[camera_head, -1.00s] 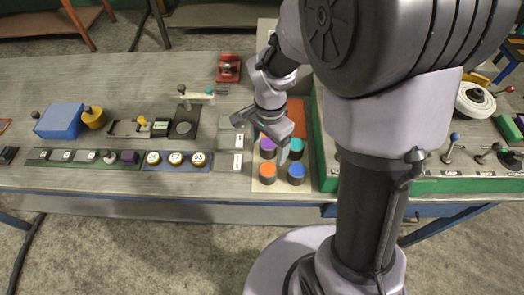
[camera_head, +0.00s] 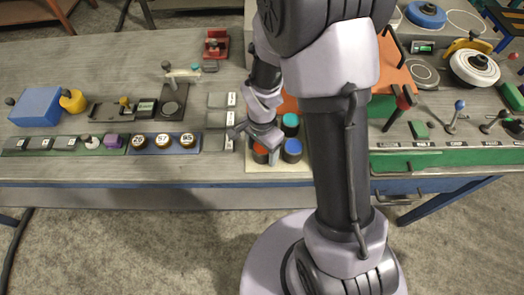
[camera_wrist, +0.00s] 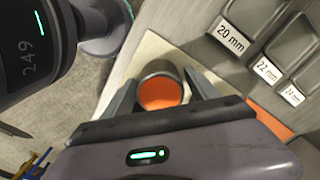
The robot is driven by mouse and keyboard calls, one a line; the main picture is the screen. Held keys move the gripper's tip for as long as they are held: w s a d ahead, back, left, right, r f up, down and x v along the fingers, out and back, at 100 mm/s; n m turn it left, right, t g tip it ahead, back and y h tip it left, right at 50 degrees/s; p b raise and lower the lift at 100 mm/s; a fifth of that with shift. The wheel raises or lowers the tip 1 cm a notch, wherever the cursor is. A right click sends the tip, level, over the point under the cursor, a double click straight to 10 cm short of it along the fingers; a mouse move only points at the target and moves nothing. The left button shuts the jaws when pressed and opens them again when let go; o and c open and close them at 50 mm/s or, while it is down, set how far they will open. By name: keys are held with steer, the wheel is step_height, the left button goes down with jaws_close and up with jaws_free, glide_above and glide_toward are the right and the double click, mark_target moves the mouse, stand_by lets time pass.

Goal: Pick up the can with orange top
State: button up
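The can with orange top (camera_head: 260,153) stands on a pale board (camera_head: 284,167) near the front edge of the table, partly covered by my gripper. In the wrist view its orange top (camera_wrist: 160,93) faces the camera and its dark grey side shows beyond. My gripper (camera_head: 258,140) is down at the can, with its fingers apart. In the wrist view the fingers (camera_wrist: 160,80) lie on either side of the can, very close to it; contact is not clear.
A blue-topped can (camera_head: 291,150) stands just right of the orange one, and a teal-topped can (camera_head: 290,123) behind. Grey labelled blocks (camera_head: 219,119) lie close on the left. A green-edged panel with levers (camera_head: 430,160) is on the right.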

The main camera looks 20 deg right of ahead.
steer(key=c, duration=1.3)
steer(key=shift+r, duration=0.15)
